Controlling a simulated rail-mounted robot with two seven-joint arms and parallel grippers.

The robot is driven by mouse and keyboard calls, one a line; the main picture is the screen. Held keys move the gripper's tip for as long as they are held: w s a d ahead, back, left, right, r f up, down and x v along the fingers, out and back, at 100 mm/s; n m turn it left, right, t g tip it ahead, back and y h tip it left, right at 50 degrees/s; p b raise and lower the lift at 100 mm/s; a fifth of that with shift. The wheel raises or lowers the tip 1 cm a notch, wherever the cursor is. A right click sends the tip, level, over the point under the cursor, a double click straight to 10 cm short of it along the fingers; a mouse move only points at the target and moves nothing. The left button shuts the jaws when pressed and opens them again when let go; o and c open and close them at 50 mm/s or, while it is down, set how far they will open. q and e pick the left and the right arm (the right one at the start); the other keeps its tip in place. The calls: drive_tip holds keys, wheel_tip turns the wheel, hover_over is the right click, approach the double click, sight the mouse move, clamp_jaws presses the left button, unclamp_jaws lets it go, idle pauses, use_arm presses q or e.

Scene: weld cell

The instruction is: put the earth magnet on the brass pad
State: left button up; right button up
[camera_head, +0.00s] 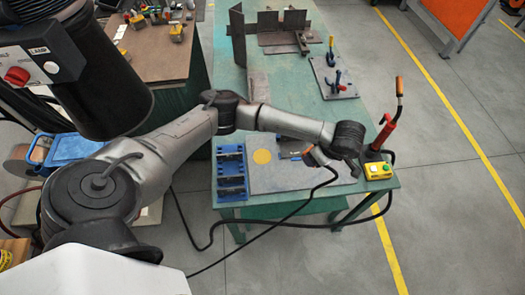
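The brass pad (262,157) is a flat yellow disc on the grey plate (285,180) at the table's front. It is bare. A small orange-and-dark piece with a black cable (312,155), which looks like the earth magnet, is right of the pad, close to my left wrist. It is too small to tell whether it touches the plate or my gripper. My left arm reaches in from the left over the table. Its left gripper (353,168) points down by the plate's right side, mostly hidden under the wrist; its fingers cannot be made out. My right gripper is not in view.
A blue rack (231,172) stands left of the plate. A red-handled torch (383,134) and a yellow button box (378,171) are at the right edge. Clamps (335,84) and steel pieces (268,20) lie further back. Black cables hang over the front edge.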

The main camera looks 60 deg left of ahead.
use_arm(q)
drive_tip(key=s+a+f+n+g+h+p, duration=0.2)
drive_tip(key=s+a+f+n+g+p, duration=0.25)
drive_tip(key=n, duration=0.55)
drive_tip(key=n+t, duration=0.1)
hover_over(259, 157)
drive_tip(key=w, duration=0.2)
drive_tip(key=shift+h, duration=0.3)
drive_tip(key=f, duration=0.7)
drive_tip(key=shift+s+d+f, duration=0.25)
drive_tip(key=shift+d, duration=0.05)
drive_tip(key=shift+t, duration=0.25)
drive_tip(key=shift+f, duration=2.05)
drive_tip(key=shift+f+b, duration=0.2)
drive_tip(key=shift+b, duration=0.2)
drive_tip(key=o, duration=1.4)
